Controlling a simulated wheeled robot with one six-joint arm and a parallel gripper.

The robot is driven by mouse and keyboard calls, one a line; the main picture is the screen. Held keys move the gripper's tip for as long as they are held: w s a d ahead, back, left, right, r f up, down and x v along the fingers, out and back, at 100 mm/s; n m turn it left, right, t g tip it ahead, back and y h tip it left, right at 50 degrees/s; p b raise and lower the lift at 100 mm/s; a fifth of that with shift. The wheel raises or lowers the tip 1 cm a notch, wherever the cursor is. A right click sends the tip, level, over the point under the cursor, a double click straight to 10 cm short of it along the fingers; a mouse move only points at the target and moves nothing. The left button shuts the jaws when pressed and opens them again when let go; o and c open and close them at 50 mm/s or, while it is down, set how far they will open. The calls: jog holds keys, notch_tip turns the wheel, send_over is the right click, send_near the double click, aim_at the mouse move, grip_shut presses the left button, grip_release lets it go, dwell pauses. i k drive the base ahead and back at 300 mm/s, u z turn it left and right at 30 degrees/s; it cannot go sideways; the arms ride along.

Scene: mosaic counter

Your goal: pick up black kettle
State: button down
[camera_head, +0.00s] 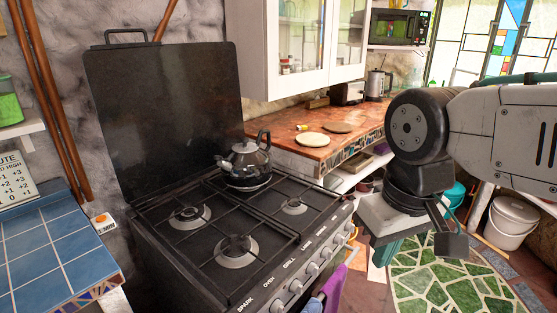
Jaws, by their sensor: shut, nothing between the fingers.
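The black kettle (245,160) stands upright on the rear burner of the dark gas stove, close to the raised lid. It has a shiny dark body, a lid knob, a spout toward the left and a handle arching over the top. My gripper (450,243) hangs below my arm at the right, in front of the stove's right side and well apart from the kettle. It is shut and empty; its fingers show only partly.
The stove (273,222) has several bare burners and knobs along its front. Its raised lid (160,110) stands behind. A blue-tiled counter (45,245) is at left.

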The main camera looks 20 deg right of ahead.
aim_at(246, 172)
jog(key=i, duration=0.45)
jog(key=u, duration=0.05)
jog(key=k, duration=0.5)
jog(key=z, duration=1.95)
jog(key=i, duration=2.35)
jog(key=u, duration=2.85)
jog(key=i, duration=0.5)
jog(key=u, duration=0.1)
